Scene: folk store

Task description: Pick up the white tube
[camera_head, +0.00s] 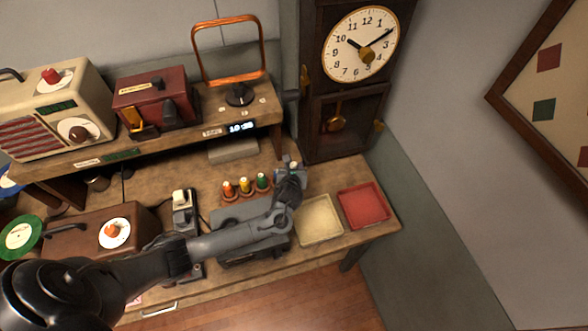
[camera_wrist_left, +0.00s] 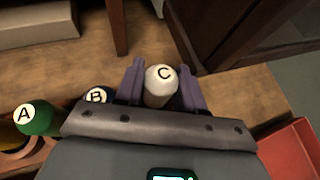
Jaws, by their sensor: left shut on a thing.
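The white tube (camera_wrist_left: 160,88), with a "C" on its round top, is between the two purple-grey fingers of my left gripper (camera_wrist_left: 161,84) in the left wrist view. The gripper is shut on it. Its lower part is hidden by the gripper body, and I cannot tell whether it is clear of its holder. In the head view my left gripper (camera_head: 291,172) is at the right end of the row of coloured tubes and mostly covers the white tube. My right gripper is not in view.
Beside the white tube are a blue tube (camera_wrist_left: 97,97) marked "B" and a green tube (camera_wrist_left: 36,118) marked "A". Yellow (camera_head: 245,186) and orange (camera_head: 228,188) tubes stand farther left. A cream tray (camera_head: 341,231) and red tray (camera_head: 383,220) lie right. A clock cabinet (camera_head: 313,143) stands behind.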

